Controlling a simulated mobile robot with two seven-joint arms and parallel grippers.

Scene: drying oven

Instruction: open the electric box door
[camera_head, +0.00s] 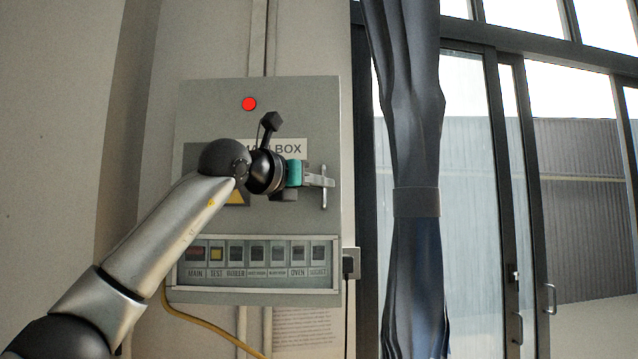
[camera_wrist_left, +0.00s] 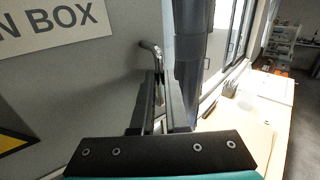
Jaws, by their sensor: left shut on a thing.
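The grey electric box (camera_head: 215,100) hangs on the wall in the head view, with a red round light near its top and a row of labelled switches along its bottom. Its door looks closed. The door handle (camera_head: 324,187) is a thin upright metal bar at the door's right side; it also shows in the left wrist view (camera_wrist_left: 151,47). My left gripper (camera_head: 318,180) reaches across the door from the left and is shut on the handle. In the left wrist view, the fingers (camera_wrist_left: 163,112) run up to the handle. My right gripper is not in view.
A blue-grey curtain (camera_head: 415,130) hangs right of the box, beside tall dark-framed glass doors (camera_head: 470,180). A yellow cable (camera_head: 205,326) runs below the box. In the left wrist view, a light table (camera_wrist_left: 235,125) stands at the right.

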